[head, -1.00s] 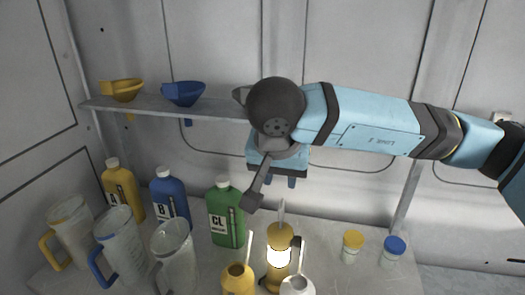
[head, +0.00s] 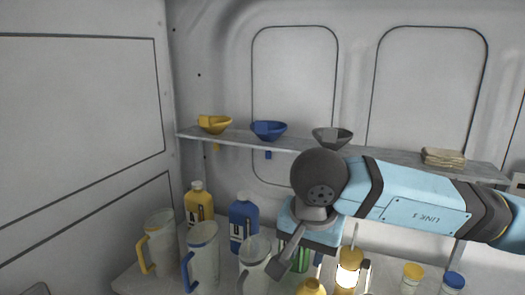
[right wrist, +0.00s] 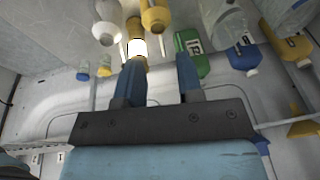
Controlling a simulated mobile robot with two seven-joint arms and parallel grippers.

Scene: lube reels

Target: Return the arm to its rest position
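My right arm (head: 410,212) comes in from the right in the head view, bent in front of the shelf and bottles. My right gripper hangs below its dark round joint and is mostly hidden there. In the right wrist view my right gripper (right wrist: 158,72) shows two blue fingers spread apart with nothing between them. My left gripper is not in view.
A shelf (head: 235,137) holds yellow (head: 214,124), blue (head: 268,130) and grey (head: 333,136) funnels. The left wall side is clear.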

